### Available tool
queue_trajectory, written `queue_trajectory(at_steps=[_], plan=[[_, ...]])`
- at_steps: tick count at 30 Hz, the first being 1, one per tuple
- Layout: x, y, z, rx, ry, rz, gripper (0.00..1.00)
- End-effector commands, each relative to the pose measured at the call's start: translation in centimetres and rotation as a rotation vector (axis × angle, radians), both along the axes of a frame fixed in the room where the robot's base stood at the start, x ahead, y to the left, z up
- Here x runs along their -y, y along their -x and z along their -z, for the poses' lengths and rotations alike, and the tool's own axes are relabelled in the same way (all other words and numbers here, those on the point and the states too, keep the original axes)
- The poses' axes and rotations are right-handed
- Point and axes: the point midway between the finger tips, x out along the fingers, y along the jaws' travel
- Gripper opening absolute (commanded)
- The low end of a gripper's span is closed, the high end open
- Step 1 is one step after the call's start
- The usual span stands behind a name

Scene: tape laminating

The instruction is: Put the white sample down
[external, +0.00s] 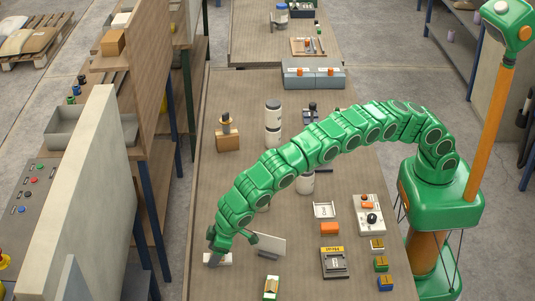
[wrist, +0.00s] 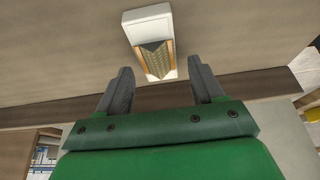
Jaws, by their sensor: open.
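The white sample (external: 218,260) is a small white block lying on the brown table near its front left edge. In the wrist view the white sample (wrist: 150,14) is a white rectangular piece with a tan, ridged middle. It lies beyond my fingertips, and a gap shows between it and them. My gripper (external: 216,246) hangs low over the sample in the external view and partly hides it. The wrist view shows my gripper (wrist: 163,82) with its two dark fingers spread apart and nothing between them.
A white upright panel (external: 268,246) stands just right of my gripper. A green and white item (external: 271,288) lies in front of it. The table's left edge is close by.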

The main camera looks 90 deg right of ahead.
Motion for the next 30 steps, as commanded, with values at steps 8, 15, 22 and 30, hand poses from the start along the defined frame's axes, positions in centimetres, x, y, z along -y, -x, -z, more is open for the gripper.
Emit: queue_trajectory(at_steps=[8, 15, 22, 30], plan=[[0.0, 1.1, -2.6, 0.0, 0.001, 0.0, 0.67], [0.0, 2.3, -5.8, 0.003, -0.001, 0.001, 0.67], [0.0, 3.5, -8.7, 0.004, -0.001, 0.001, 0.67], [0.0, 4.3, -10.3, 0.001, -0.001, 0.0, 0.67]])
